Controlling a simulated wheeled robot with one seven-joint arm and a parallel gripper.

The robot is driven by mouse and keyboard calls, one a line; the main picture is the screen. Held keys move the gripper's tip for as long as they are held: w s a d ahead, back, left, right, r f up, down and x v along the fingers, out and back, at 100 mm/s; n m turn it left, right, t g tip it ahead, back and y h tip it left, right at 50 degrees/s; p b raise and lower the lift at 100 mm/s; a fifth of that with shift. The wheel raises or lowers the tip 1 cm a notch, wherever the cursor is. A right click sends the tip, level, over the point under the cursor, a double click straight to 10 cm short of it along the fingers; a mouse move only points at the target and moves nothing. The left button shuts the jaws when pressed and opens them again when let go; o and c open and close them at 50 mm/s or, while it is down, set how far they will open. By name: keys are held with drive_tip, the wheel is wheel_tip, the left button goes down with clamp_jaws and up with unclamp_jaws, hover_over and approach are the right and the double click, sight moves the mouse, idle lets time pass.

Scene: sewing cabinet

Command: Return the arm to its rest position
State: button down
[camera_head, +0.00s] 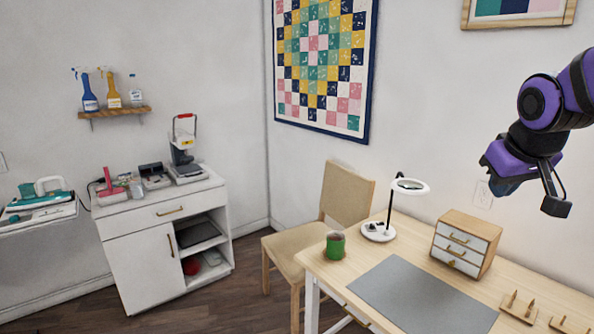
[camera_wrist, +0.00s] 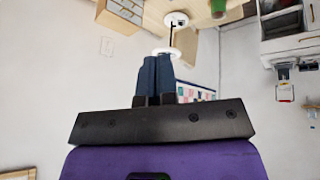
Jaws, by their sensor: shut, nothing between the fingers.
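My gripper (camera_head: 500,187) is raised at the right of the head view, above the desk and clear of everything on it. It is purple and black, with dark blue fingers. In the wrist view my gripper (camera_wrist: 155,62) shows its two fingers side by side, shut with nothing between them. My purple and black arm comes in from the right edge of the head view.
A white cabinet (camera_head: 140,267) is at left. The air around my arm looks free.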

drive_tip(key=s+a, duration=0.2)
drive_tip(key=s, duration=0.6)
drive_tip(key=s+a+y, duration=0.1)
drive_tip(key=s+a, duration=0.2)
drive_tip(key=s, duration=0.6)
drive_tip(key=shift+s+a+r+m+g+y, duration=0.2)
drive_tip(key=shift+a+r+m+g+y, duration=0.05)
drive_tip(key=shift+m+g+y, duration=0.05)
